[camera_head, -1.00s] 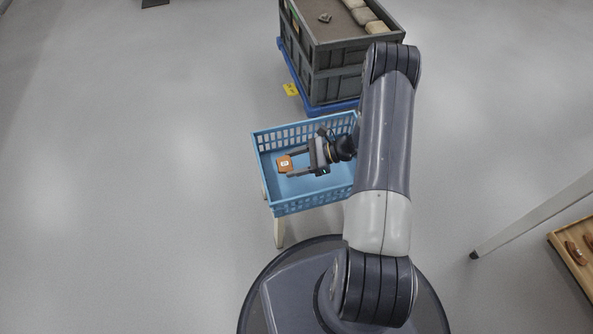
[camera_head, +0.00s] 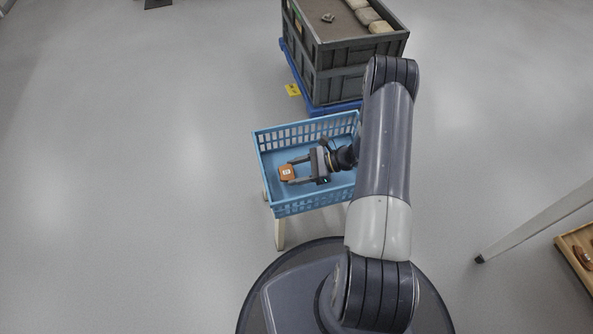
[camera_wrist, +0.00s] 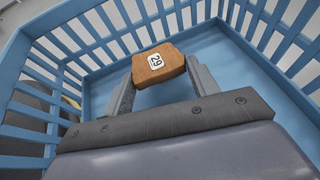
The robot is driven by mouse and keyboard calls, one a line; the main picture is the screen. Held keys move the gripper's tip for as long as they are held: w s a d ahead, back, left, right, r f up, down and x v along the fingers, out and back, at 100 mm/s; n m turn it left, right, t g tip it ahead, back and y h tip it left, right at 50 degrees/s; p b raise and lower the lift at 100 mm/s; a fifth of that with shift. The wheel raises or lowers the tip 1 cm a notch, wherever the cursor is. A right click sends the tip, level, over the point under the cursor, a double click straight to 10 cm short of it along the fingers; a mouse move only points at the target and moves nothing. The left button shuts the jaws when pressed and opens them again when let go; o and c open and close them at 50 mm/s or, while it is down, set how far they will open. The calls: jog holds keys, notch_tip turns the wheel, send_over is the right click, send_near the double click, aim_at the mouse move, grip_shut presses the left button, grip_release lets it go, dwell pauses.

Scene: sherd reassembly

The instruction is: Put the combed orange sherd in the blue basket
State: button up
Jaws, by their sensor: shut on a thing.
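The orange sherd (camera_head: 287,173) carries a white label and is held between the fingertips of my gripper (camera_head: 289,172). In the wrist view the sherd (camera_wrist: 157,65) shows the number 29 on its label, and both fingers of my gripper (camera_wrist: 160,80) press on its sides. I cannot make out combing on it. The blue basket (camera_head: 305,205) has slatted walls. The gripper and sherd are inside its outline, and in the wrist view the basket walls (camera_wrist: 40,70) rise around them. Whether the sherd touches the basket floor is hard to tell.
The basket stands on pale legs (camera_head: 280,234). Behind it a grey crate (camera_head: 335,75) with stone-like pieces sits on a blue base. A wooden tray (camera_head: 577,255) with brown pieces is at the right edge, near a pale leg (camera_head: 535,220). The left floor is clear.

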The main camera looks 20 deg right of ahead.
jog(key=o, duration=1)
jog(key=shift+r, duration=0.1)
jog(key=shift+r+p, duration=0.5)
jog(key=shift+p, duration=0.1)
jog(key=p+v, duration=0.3)
jog(key=v, duration=0.9)
